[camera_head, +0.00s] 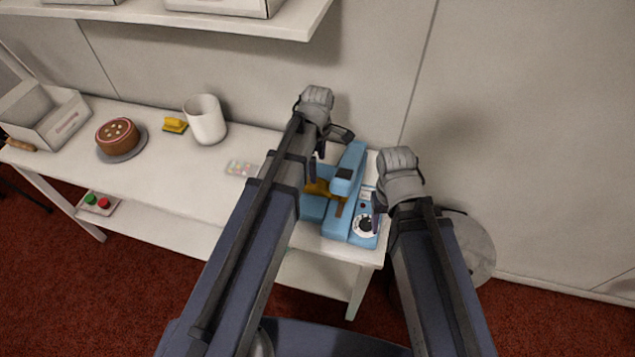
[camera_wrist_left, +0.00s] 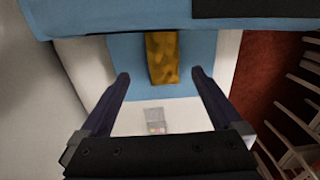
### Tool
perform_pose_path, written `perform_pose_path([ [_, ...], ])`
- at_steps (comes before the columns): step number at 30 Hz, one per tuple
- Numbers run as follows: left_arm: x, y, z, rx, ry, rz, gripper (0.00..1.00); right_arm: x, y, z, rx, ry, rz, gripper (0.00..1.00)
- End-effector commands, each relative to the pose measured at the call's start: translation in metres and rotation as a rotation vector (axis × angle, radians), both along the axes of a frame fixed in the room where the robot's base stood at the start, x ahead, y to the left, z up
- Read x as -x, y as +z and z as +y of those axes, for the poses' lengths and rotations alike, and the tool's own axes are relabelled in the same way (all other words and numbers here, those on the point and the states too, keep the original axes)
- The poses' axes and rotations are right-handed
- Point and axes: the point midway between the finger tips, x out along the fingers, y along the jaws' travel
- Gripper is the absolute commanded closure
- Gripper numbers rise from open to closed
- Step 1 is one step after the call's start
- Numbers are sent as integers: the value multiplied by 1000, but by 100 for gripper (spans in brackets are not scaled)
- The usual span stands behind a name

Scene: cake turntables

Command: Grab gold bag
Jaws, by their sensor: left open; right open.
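The gold bag (camera_head: 318,188) lies on the low platform of a blue machine (camera_head: 343,217) at the table's right end. It is partly hidden by my left arm. In the left wrist view the gold bag (camera_wrist_left: 163,58) is a textured gold strip on a blue surface, with its far end under a blue overhang. My left gripper (camera_head: 318,162) is open and empty just beside the machine. In its wrist view the two fingers (camera_wrist_left: 160,75) are spread on either side of the bag, apart from it. My right gripper (camera_head: 379,205) is open at the machine's right side.
On the white table (camera_head: 155,175) stand a cake (camera_head: 117,134) on a turntable, a small yellow object (camera_head: 175,125), a white cup (camera_head: 204,119), an open box (camera_head: 45,118) and a small pastel-coloured tray (camera_head: 241,168). A round grey disc (camera_head: 470,248) stands right of the table. A shelf hangs above.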

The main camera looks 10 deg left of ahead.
Motion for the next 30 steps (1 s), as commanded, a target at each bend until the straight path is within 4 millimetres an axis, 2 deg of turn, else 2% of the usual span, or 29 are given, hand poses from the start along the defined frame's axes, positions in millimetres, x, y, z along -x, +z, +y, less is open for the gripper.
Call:
perform_pose_path([
  [8,0,-26,0,0,-1,0,0,0,-25,0,0,0,0,40],
  [17,1,-30,0,0,-1,0,0,0,-30,0,0,0,0,40],
  [30,6,-77,2,0,-1,0,0,0,-77,0,0,0,0,40],
])
